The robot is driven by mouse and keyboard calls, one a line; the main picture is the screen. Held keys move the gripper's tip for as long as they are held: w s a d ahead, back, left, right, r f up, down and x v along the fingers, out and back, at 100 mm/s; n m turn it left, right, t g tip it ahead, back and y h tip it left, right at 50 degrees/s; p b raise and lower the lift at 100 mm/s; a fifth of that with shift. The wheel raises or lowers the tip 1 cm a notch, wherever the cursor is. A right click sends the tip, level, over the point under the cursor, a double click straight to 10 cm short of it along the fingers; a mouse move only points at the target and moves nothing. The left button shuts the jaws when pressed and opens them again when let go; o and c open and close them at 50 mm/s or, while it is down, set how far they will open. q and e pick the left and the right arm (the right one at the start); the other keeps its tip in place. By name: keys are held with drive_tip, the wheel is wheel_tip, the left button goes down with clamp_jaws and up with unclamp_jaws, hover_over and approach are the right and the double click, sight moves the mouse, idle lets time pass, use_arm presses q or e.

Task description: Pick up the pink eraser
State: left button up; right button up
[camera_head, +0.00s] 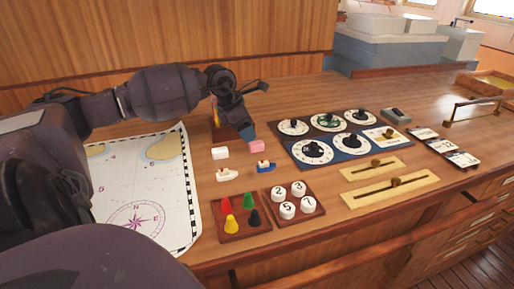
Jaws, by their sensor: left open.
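The pink eraser (257,146) lies on the wooden desk in the head view, just right of a white block (220,153). My left gripper (243,122) reaches in from the left and points down, a little above and behind the eraser. It is open, and nothing shows held in it. A dark blue shape sits just under its fingers, and I cannot tell whether it is a separate thing. My right gripper is not in view.
Two small toy boats (265,166) lie in front of the eraser. A tray of coloured cones (225,238) and a tray of numbered discs (315,211) stand nearer. A dial panel (287,148) is to the right, a chart (117,190) to the left. A wooden holder (222,133) is behind.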

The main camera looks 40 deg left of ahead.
sight(256, 143)
use_arm(q)
drive_tip(key=x, duration=0.4)
drive_tip(key=shift+w+d+b, duration=0.3)
drive_tip(key=shift+w, duration=0.1)
drive_tip(key=shift+w+f, duration=0.15)
drive_tip(key=shift+f, duration=0.35)
drive_tip(key=shift+c, duration=0.3)
drive_tip(key=c, duration=0.9)
